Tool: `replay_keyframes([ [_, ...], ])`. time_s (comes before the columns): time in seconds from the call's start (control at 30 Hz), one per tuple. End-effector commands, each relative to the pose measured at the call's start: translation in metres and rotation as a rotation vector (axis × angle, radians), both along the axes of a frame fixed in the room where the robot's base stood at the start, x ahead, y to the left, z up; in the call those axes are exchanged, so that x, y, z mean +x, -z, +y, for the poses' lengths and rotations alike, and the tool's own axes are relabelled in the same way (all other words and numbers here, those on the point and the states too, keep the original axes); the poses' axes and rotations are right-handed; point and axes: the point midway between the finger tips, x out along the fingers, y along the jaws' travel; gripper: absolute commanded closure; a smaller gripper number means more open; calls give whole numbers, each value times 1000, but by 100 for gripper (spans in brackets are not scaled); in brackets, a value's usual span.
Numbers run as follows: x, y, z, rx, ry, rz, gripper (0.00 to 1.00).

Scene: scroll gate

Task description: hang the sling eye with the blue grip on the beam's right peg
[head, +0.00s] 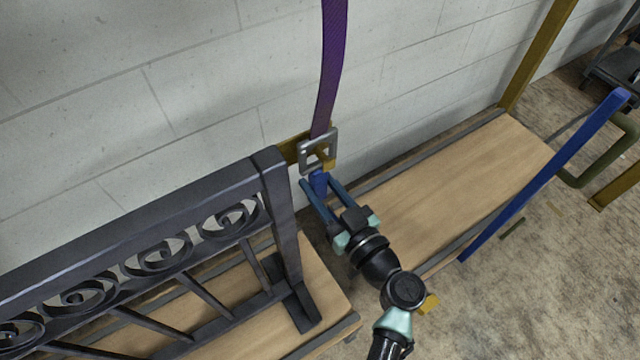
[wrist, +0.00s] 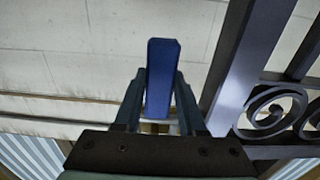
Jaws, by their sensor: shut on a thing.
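A purple sling strap (head: 330,70) hangs from above and ends in a square grey metal eye (head: 305,155). The blue grip (head: 318,184) is just below the eye. My gripper (head: 319,186) is shut on this grip; in the wrist view the blue grip (wrist: 161,70) stands between my fingers (wrist: 158,85). A yellow peg (head: 328,165) shows within the eye's opening and over its lower right edge. I cannot tell how deep the eye sits on it. The yellow beam (head: 291,148) is mostly hidden behind the gate post. The eye is not visible in the wrist view.
A dark scroll gate (head: 150,260) stands close left of my gripper; its post also shows in the wrist view (wrist: 235,70). A pale block wall (head: 200,80) is behind.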

Motion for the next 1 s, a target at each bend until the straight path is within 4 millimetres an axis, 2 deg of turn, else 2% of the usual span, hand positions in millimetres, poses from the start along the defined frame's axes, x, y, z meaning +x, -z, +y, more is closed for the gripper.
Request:
replay_keyframes([
  [1.0, -40, 0, -29, 0, 1, -1, 100],
])
